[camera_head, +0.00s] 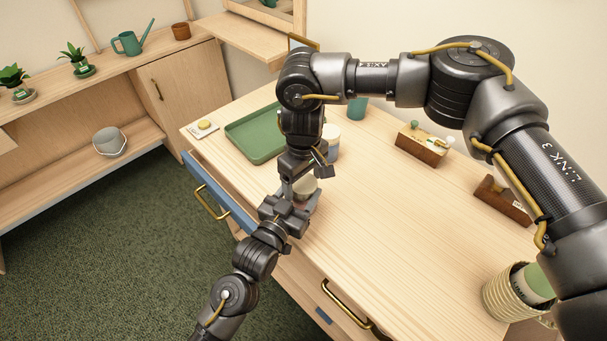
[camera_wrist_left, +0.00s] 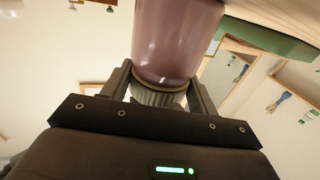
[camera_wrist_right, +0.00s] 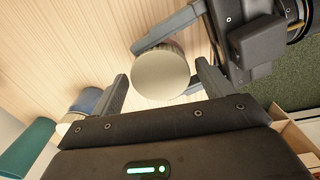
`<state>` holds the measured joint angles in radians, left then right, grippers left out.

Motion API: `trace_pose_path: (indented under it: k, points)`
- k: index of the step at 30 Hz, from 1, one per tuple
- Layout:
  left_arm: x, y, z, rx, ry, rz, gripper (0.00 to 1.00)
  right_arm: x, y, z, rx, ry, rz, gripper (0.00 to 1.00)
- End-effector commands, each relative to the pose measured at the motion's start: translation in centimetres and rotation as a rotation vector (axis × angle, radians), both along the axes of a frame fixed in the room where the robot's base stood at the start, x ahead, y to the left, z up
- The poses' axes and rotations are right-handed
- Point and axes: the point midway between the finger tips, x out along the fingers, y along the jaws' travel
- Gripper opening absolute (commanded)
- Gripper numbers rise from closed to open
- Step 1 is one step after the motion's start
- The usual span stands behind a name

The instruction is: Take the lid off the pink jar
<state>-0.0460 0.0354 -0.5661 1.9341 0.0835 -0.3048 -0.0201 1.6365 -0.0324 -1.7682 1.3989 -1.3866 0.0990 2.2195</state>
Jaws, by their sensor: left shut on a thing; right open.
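The pink jar (camera_wrist_left: 175,35) is in the left wrist view, with a ribbed grey lid (camera_wrist_left: 158,98) on it. In the right wrist view the lid (camera_wrist_right: 160,74) shows as a pale round top with a ribbed edge. In the head view the jar is mostly hidden by my grippers. My left gripper (camera_wrist_left: 160,80) is shut on the jar from the side; whether its fingers touch the body or the lid's edge is unclear. My right gripper (camera_wrist_right: 160,85) is open above, its fingers on either side of the lid, with gaps visible.
A blue-fronted drawer (camera_head: 222,195) is slightly open. The table's middle (camera_head: 400,220) is clear.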

Motion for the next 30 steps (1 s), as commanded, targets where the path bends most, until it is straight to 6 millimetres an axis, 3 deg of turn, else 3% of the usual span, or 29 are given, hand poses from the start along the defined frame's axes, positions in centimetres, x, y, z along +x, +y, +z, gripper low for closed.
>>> trace_pose_path:
  k: [5, 15, 20, 24, 30]
  points:
    - [0.0, 0.01, -0.02, 0.0, 0.0, 0.0, 0.0, -0.01, 0.01, 0.0, 0.0, 0.0, 0.0, 0.78]
    - [0.0, 0.0, -0.02, 0.0, 0.0, 0.0, 0.0, 0.0, 0.0, 0.01, 0.0, 0.0, 0.0, 0.33]
    - [-0.01, 0.0, -0.03, 0.0, 0.001, 0.0, 0.0, 0.0, 0.0, 0.02, 0.0, 0.0, 0.086, 0.34]
    - [-0.01, 0.0, -0.03, 0.0, 0.001, 0.0, 0.0, 0.01, -0.02, 0.0, 0.0, 0.0, 0.364, 0.35]
    - [0.01, 0.03, -0.03, 0.0, 0.001, 0.001, 0.0, 0.02, -0.06, 0.02, -0.001, 0.0, 0.343, 0.34]
